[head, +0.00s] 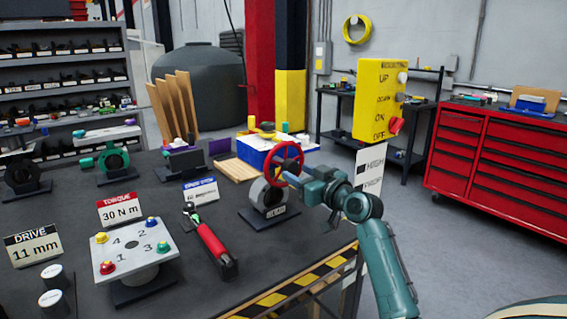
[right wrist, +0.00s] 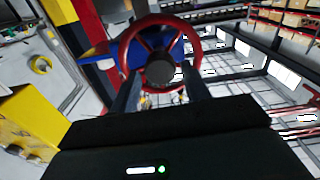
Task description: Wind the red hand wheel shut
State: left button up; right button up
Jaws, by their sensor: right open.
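The red hand wheel (head: 287,161) stands upright on top of a grey ring-shaped valve body (head: 259,194) on a dark base plate near the table's right edge. My right gripper (head: 289,179) is at the wheel's lower right side, its fingers pointing toward it. In the right wrist view the wheel (right wrist: 160,69) shows its red rim, spokes and dark hub straight ahead. The two fingers of the right gripper (right wrist: 161,82) are apart, one on each side below the hub, with nothing clearly held between them. Whether they touch the rim cannot be told. My left gripper is out of view.
A yellow control box (head: 380,100) stands behind and right of my right arm. A red torque wrench (head: 212,243) and a bolt plate (head: 134,250) lie left of the valve. A blue-sided bin (head: 262,152) is behind it. The red tool cabinet (head: 490,150) is farther right.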

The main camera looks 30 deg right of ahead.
aim_at(284, 165)
jog(key=w, duration=0.6)
jog(key=shift+w+a+p, duration=0.25)
jog(key=shift+p, duration=0.1)
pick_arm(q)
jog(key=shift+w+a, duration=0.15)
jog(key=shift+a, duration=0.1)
pick_arm(e)
jog(key=shift+w, duration=0.3)
jog(key=c, duration=0.7)
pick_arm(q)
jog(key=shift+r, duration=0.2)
